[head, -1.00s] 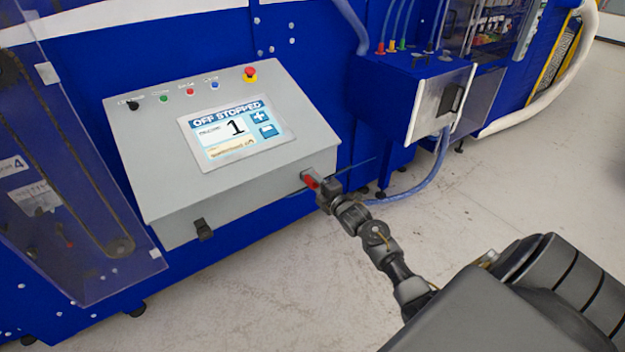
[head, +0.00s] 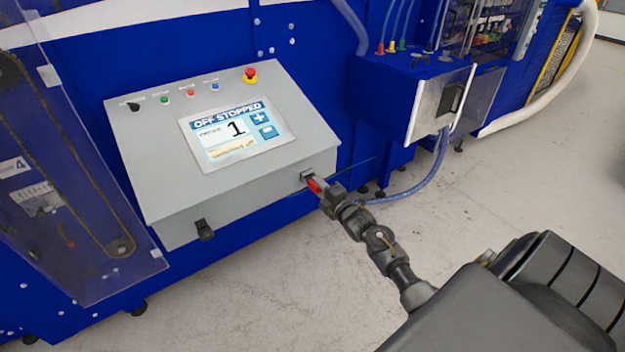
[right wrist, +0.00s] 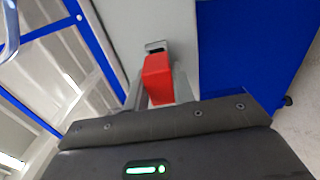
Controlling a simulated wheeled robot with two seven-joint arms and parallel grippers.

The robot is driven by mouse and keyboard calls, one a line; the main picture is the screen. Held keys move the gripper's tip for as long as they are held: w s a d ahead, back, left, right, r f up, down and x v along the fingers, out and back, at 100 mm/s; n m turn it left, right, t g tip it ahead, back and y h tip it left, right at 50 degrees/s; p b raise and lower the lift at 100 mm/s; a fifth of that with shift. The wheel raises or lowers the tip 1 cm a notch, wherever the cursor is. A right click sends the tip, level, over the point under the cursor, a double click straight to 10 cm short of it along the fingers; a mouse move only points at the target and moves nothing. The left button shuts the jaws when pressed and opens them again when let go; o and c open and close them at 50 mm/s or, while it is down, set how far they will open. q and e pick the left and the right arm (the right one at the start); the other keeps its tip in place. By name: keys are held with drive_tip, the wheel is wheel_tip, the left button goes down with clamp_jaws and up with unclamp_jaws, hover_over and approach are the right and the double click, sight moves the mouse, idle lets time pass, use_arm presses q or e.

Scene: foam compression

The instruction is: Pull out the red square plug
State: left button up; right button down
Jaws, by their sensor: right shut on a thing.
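The red square plug (head: 314,186) is at the lower right of the grey control box's front face (head: 250,187). My right gripper (head: 319,187) is shut on it. In the right wrist view the red plug (right wrist: 157,78) sits between the two fingers of my right gripper (right wrist: 158,95). A dark socket opening (right wrist: 156,45) shows just beyond the plug's far end; in the head view the socket (head: 307,175) is also visible. The plug looks at least partly out of the socket; whether its tip is still inside cannot be told. My left gripper is not in view.
The control box carries a lit screen (head: 226,133), coloured buttons and a red emergency knob (head: 250,75). A black latch (head: 204,229) is on its front. A blue hose (head: 425,180) hangs to the right. The floor (head: 480,210) at right is open.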

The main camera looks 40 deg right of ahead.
drive_tip(key=shift+s, duration=0.1)
idle(0.3)
drive_tip(key=shift+s+p, duration=1.15)
drive_tip(key=shift+s, duration=1.35)
